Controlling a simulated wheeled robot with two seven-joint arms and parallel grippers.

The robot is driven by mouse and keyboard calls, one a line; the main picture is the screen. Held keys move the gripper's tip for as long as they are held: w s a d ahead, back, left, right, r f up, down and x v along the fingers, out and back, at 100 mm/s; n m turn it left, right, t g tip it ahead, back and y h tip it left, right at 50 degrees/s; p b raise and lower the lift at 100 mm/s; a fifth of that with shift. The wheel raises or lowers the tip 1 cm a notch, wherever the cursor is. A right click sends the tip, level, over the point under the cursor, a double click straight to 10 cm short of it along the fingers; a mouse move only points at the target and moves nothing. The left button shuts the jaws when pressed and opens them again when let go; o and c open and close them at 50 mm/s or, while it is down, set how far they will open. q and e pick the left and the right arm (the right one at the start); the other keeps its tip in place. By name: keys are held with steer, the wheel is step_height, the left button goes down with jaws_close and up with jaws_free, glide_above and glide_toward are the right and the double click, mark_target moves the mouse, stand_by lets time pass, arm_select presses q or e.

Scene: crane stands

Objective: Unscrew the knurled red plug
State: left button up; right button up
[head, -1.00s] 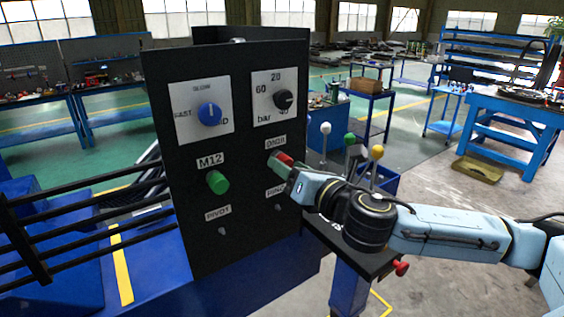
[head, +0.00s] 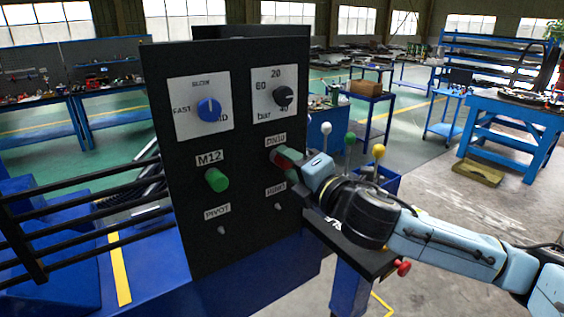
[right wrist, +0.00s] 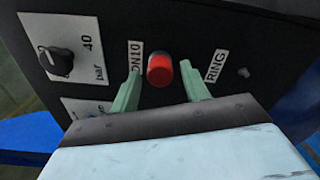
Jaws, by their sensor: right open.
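The red plug (right wrist: 160,70) sits in the black panel (head: 240,140) under the DN10 label, and its end faces the right wrist camera. In the head view the red plug (head: 283,157) is partly hidden by my right gripper. My right gripper (right wrist: 160,88) is open, with one green finger on each side of the plug. I see a gap between each finger and the plug in the wrist view. In the head view the right gripper (head: 289,167) is at the panel's right side. My left gripper is not in view.
A green plug (head: 216,180) under the M12 label, a blue knob (head: 208,108) and a black knob (head: 283,97) stick out of the panel. Levers with white (head: 326,128), green and yellow balls stand close behind my right arm. A red knob (head: 402,267) is below it. Black rails (head: 80,230) are at left.

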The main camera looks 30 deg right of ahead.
steer(key=m, duration=0.6)
steer(key=m+p, duration=0.1)
steer(key=m, duration=0.3)
steer(key=shift+m+p, duration=0.3)
steer(key=shift+m, duration=0.8)
steer(key=m, duration=0.9)
steer(key=shift+m, duration=0.4)
jaws_close()
steer(key=shift+s, duration=0.1)
